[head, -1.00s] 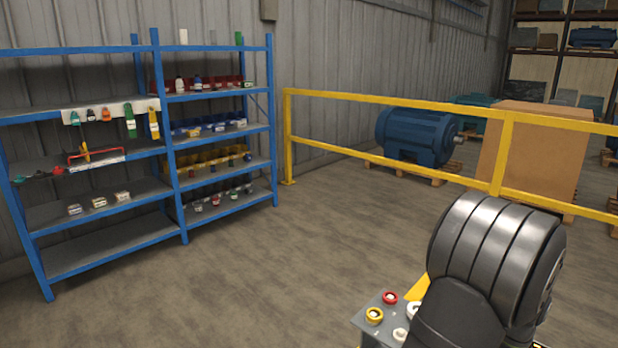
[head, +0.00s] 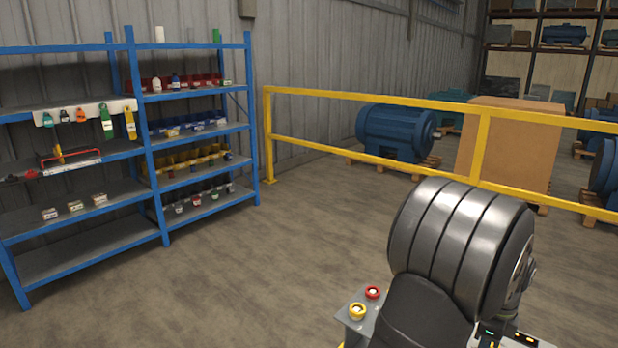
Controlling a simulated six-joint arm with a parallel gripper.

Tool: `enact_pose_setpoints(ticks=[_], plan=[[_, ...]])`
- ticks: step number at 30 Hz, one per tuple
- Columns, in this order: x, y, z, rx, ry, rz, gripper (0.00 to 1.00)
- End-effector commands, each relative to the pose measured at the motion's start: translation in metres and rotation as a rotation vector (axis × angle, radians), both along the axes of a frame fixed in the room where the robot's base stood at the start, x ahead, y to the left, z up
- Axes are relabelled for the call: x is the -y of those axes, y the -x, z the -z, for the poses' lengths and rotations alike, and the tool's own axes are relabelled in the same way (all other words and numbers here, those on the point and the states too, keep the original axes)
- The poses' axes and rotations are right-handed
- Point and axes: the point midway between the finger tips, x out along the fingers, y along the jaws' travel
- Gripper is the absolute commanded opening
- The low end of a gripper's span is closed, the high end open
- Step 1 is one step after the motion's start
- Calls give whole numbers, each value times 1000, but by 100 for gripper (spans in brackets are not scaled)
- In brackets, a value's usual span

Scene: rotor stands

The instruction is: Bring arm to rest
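My gripper is not in view in the head picture. A large dark grey ribbed part with a rounded front, which looks like a link of my own arm, fills the lower right and hides what lies behind it. No rotor stand can be made out.
A blue shelving unit (head: 162,218) with small bins, bottles and tools stands at the left wall. A yellow guard rail (head: 350,96) runs across the right. Behind it are a blue motor (head: 392,130) on a pallet and a brown box (head: 512,148). The floor (head: 270,255) between is clear.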

Motion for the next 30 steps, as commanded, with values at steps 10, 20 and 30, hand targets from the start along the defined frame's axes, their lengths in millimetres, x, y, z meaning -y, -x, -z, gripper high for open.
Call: enact_pose_setpoints(ticks=[10, 20, 30], plan=[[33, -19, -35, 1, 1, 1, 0], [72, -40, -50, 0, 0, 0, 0], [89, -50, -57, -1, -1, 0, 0]])
